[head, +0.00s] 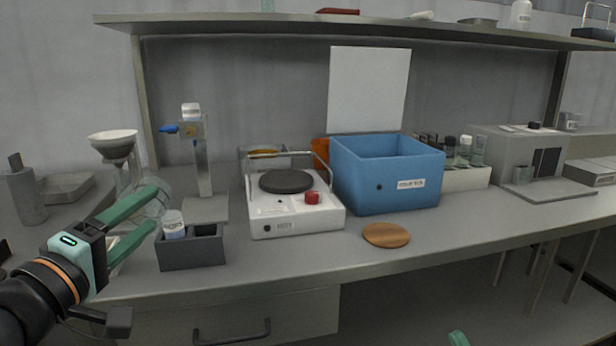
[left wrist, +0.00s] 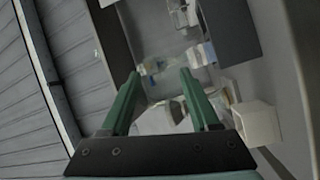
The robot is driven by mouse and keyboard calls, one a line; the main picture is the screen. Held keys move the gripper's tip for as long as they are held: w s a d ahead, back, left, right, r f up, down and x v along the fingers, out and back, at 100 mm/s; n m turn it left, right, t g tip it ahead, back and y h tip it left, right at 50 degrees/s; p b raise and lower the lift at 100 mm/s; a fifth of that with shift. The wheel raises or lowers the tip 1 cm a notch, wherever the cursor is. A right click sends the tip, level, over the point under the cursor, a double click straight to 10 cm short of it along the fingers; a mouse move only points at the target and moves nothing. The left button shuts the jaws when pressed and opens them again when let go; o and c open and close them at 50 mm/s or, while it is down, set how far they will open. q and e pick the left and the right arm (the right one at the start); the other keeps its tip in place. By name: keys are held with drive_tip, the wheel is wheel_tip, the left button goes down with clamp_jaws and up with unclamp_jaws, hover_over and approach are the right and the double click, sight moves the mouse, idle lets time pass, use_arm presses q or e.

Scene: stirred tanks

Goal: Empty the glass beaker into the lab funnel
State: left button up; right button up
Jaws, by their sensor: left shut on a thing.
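The glass beaker (head: 157,201) is clear and hard to make out in the head view. My left gripper (head: 154,204) is shut on it above the left part of the bench, with one green finger on either side. In the left wrist view the beaker is faint between the fingertips (left wrist: 160,88); its tilt and contents cannot be told. The lab funnel (head: 113,140) is a pale wide bowl on a clear vessel, a little behind and left of the beaker. Of my right gripper only a green tip (head: 458,339) shows at the bottom edge.
A dark grey box (head: 191,253) with a white-capped container stands just right of the beaker. Beyond are a metal stand (head: 203,160), a hot plate (head: 293,212) and a blue crate (head: 400,192). A round wooden disc (head: 386,235) lies near the front edge. A shelf overhangs the back.

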use_arm(q)
drive_tip(key=s+d+f+m+g+h, duration=0.3)
drive_tip(key=s+d+f+m+h, duration=0.1)
drive_tip(key=d+f, duration=0.4)
drive_tip(key=s+d+f+m+g+h, duration=0.4)
drive_tip(key=s+d+f+h, duration=0.2)
drive_tip(key=f, duration=0.4)
drive_tip(key=shift+s+d+f+h, duration=0.2)
drive_tip(key=shift+d+f+h, duration=0.25)
drive_tip(key=shift+d, duration=0.4)
drive_tip(key=shift+r, duration=0.1)
